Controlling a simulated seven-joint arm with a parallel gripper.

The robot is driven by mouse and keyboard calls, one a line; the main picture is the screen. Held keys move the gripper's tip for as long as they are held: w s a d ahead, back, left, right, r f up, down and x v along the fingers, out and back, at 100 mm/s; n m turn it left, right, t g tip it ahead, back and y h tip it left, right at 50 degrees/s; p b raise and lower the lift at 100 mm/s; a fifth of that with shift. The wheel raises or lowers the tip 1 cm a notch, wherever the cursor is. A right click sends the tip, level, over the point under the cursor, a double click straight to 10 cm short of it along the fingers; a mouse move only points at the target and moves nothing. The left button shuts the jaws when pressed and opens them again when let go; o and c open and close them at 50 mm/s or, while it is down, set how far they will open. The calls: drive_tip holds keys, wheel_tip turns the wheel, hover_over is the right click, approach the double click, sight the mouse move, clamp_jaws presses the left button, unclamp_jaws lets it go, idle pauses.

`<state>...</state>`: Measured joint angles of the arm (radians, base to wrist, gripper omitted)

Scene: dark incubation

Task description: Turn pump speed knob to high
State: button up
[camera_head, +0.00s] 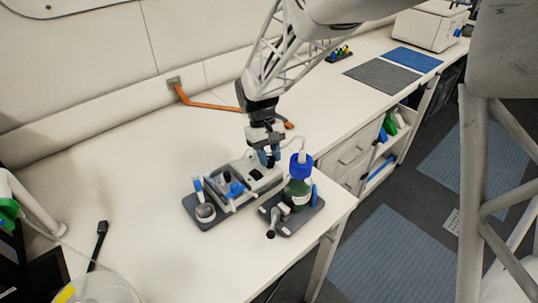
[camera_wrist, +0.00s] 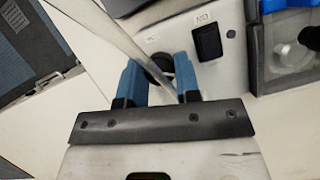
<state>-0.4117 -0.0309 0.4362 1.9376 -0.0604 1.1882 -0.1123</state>
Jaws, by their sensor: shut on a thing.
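The pump (camera_head: 262,186) is a grey box on the white bench, with a blue pump head (camera_head: 234,190) on its left part. My gripper (camera_head: 269,160) points down over the right end of the pump. In the wrist view its blue fingers (camera_wrist: 160,82) are closed around a dark round knob (camera_wrist: 160,63), partly hidden by the fingers and by a pale tube. The knob's pointer and setting cannot be read. A black rocker switch (camera_wrist: 207,42) sits beside the knob, with small labels near it. The clear blue pump head also shows in the wrist view (camera_wrist: 280,48).
A green bottle with a blue cap (camera_head: 299,187) stands on a dark tray close to the right of my gripper. A small vessel (camera_head: 205,211) stands left of the pump. A pale tube (camera_wrist: 125,42) passes close by the fingers.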

drive_tip(key=shift+m, duration=0.4)
drive_tip(key=o, duration=0.9)
drive_tip(key=v, duration=0.7)
drive_tip(key=shift+w+r, duration=0.2)
drive_tip(key=shift+r, duration=0.15)
drive_tip(key=shift+d+r, duration=0.1)
